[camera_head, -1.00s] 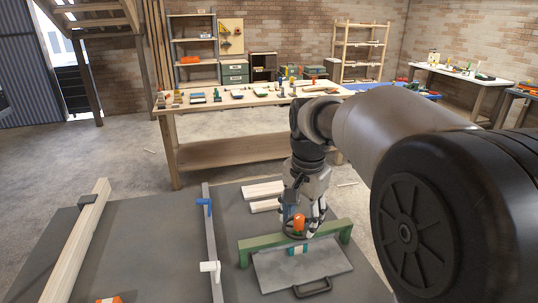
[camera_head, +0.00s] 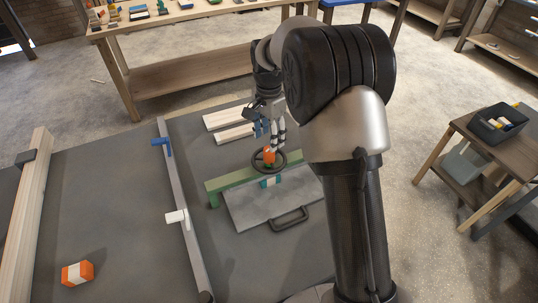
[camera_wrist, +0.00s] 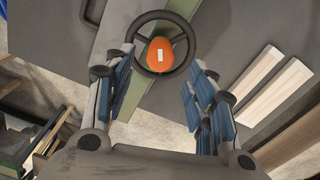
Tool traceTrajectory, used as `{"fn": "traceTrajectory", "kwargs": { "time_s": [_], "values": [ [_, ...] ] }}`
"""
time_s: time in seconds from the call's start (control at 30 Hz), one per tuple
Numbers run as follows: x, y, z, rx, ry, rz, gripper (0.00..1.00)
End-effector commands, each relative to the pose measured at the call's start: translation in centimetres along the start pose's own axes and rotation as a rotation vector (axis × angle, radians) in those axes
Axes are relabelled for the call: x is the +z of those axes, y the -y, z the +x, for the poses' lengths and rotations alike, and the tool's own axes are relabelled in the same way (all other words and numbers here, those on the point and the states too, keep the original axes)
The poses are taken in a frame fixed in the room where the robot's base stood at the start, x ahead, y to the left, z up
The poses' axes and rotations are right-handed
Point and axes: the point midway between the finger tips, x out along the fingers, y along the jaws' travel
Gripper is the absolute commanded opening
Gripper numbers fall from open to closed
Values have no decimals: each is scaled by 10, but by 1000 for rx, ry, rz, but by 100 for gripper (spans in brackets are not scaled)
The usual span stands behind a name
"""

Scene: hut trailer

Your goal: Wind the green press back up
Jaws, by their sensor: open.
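The green press is a low green beam (camera_head: 228,184) with a black handwheel (camera_head: 284,161) on top. An orange knob (camera_head: 269,153) stands at the wheel, and a teal block (camera_head: 271,181) shows below the beam. A grey plate (camera_head: 255,207) with a dark handle (camera_head: 290,219) lies in front. My gripper (camera_head: 271,138) points down just above the wheel, open. In the wrist view, its blue-padded fingers (camera_wrist: 158,75) are spread wide, with the orange knob (camera_wrist: 160,54) and wheel rim (camera_wrist: 139,38) between and just beyond the tips. Contact cannot be told.
Pale wooden bars (camera_head: 226,117) lie behind the press. A grey rail (camera_head: 185,190) with blue and white clamps runs to the left. An orange-and-white block (camera_head: 78,273) lies on the dark tabletop (camera_head: 115,205), which is mostly clear there. A small table with a bin (camera_head: 497,123) stands right.

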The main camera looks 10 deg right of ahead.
Motion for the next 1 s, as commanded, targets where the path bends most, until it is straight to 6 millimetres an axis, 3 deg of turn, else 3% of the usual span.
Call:
{"fn": "traceTrajectory", "kwargs": {
  "time_s": [0.03, 0.2, 0.4, 0.8, 1.0],
  "values": [
    [0, -1, 15, 3, 1, 0, 51],
    [0, 0, 48, 1, 1, 0, 51],
    [0, 0, 71, 1, 1, -1, 51],
    [0, 0, 76, -1, 0, -1, 51],
    [0, 0, 76, -1, 0, -1, 37]
  ]
}}
